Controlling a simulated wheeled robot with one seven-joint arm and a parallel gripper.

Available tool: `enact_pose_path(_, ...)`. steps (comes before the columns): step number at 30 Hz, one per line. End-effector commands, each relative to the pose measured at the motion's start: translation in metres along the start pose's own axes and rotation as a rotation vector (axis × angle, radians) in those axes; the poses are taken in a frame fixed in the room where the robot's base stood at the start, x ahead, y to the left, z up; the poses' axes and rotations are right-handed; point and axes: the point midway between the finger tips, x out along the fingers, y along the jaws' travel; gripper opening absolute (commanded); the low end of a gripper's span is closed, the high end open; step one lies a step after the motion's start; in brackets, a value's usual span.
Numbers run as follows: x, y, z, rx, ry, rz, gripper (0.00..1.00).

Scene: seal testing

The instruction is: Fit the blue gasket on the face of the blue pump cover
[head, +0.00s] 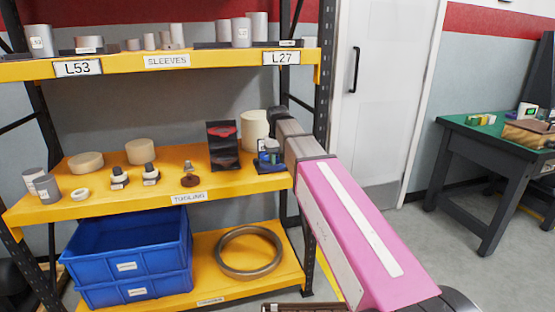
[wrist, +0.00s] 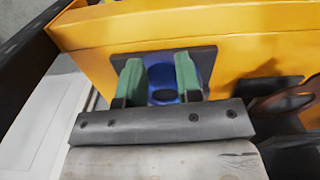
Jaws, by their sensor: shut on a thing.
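My gripper (wrist: 160,95) reaches the middle shelf at its right end; its two green fingers show in the wrist view. They are closed on a small blue ring with a dark opening, which looks like the blue gasket (wrist: 163,101). Behind it, more blue shows between the fingers, apparently the blue pump cover (wrist: 160,72), in front of a dark plate (wrist: 206,60). In the head view the blue cover (head: 268,160) stands on a dark base beside my gripper. Whether gasket and cover touch is hidden.
The yellow middle shelf (head: 120,205) holds a dark upright stand (head: 222,146), a cream cylinder (head: 255,126), a small brown ring (head: 190,181) and several other parts. Below are blue crates (head: 128,260) and a large metal ring (head: 222,265). A black rack post (head: 321,100) stands near my arm.

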Motion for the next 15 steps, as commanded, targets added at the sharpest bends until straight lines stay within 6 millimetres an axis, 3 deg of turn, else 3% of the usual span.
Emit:
enact_pose_path(9,0.0033,0.0000,0.0001,0.000,0.000,0.000,0.06)
enact_pose_path(10,0.0033,0.0000,0.0001,0.000,0.000,0.000,0.39)
enact_pose_path(12,0.0031,0.0000,0.0000,0.000,0.000,0.000,0.61)
enact_pose_path(15,0.0031,0.0000,0.0000,0.000,0.000,0.000,0.62)
